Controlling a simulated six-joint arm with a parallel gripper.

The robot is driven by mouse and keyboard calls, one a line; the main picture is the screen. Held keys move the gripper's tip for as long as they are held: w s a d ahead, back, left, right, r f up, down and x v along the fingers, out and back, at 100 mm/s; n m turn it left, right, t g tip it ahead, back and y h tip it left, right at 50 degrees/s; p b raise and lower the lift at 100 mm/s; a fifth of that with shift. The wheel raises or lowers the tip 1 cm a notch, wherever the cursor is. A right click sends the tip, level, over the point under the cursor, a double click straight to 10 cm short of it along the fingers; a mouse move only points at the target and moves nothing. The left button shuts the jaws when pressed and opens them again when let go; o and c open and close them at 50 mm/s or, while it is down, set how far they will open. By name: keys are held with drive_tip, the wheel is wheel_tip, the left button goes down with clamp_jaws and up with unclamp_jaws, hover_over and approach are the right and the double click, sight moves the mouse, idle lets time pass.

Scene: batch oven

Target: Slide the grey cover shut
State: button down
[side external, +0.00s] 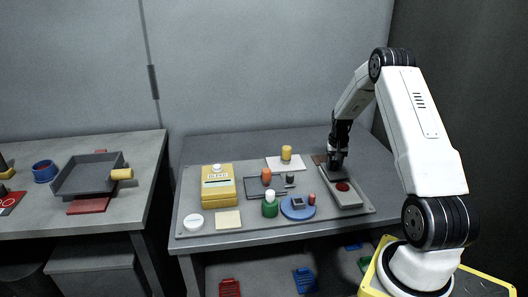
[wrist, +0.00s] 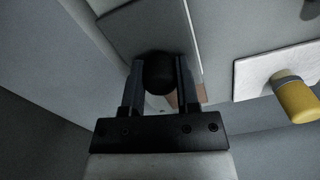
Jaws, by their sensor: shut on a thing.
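My gripper (side external: 336,165) is at the far end of a long, pale-rimmed box (side external: 350,205) on the right of the work tray. In the wrist view my gripper (wrist: 160,80) has its two fingers shut on a round black knob (wrist: 160,70). The knob stands on the grey cover (wrist: 145,25), a flat plate. The near part of the box is open and a dark red disc (side external: 342,187) shows inside it. In the side view my gripper hides the knob and much of the cover. A brown surface (side external: 319,158) shows beside the far end.
A yellow cylinder (side external: 286,153) on a white plate (side external: 275,164) stands left of the box. A blue round plate (side external: 290,213) with small items lies near the box's left side. A yellow blend box (side external: 218,195) is farther left. The space above the box's near end is clear.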

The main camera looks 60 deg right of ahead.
idle(0.8)
drive_tip(key=shift+s+a, duration=2)
drive_tip(key=shift+c, duration=1.7)
unclamp_jaws()
drive_tip(key=shift+r, duration=0.1)
wheel_tip(320, 180, up, 8)
